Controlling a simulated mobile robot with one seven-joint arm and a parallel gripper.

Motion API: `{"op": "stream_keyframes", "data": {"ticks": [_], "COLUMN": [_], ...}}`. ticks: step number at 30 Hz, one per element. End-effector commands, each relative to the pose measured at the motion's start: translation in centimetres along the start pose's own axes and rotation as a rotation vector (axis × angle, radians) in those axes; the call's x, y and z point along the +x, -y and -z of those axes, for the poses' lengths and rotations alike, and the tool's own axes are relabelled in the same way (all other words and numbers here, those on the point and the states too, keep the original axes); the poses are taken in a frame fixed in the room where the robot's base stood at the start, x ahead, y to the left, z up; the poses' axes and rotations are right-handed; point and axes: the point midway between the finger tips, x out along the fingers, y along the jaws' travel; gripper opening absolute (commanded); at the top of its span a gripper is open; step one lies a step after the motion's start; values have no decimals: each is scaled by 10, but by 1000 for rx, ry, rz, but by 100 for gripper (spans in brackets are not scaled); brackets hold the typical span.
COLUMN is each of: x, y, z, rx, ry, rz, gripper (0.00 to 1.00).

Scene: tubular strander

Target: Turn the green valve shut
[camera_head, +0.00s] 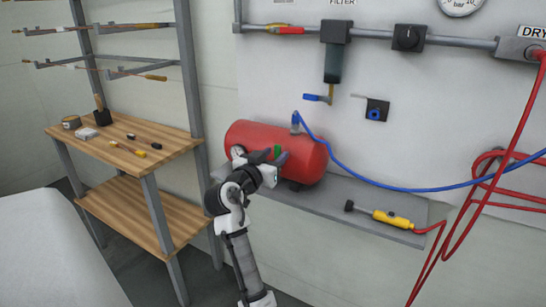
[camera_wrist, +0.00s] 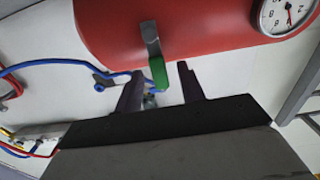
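The green valve (camera_wrist: 159,74) shows in the wrist view as a green grip on a grey metal lever (camera_wrist: 150,38). The lever lies against the red tank (camera_wrist: 195,25). In the head view the green grip (camera_head: 277,150) is a small patch in front of the red tank (camera_head: 300,155), partly hidden by my gripper. My gripper (camera_wrist: 158,84) is open. Its two dark fingers stand apart with the green grip showing between them in the picture. I cannot tell whether either finger touches it. My gripper (camera_head: 270,157) is close to the tank's front in the head view.
A round gauge (camera_wrist: 286,14) sits on the tank. A blue hose (camera_head: 345,165) runs from the tank's top to the right. A grey shelf (camera_head: 330,203) carries the tank and a yellow tool (camera_head: 392,219). A wooden table (camera_head: 125,150) stands at the left.

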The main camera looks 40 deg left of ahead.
Motion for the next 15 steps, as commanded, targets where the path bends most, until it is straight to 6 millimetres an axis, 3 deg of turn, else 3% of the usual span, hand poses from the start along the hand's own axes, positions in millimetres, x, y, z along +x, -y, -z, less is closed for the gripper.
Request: {"op": "stream_keyframes", "data": {"ticks": [8,15], "x": [-10,-59], "y": [1,1], "z": [-1,-2], "rx": [1,3], "ry": [-2,-2], "rz": [2,4], "gripper": [39,39]}}
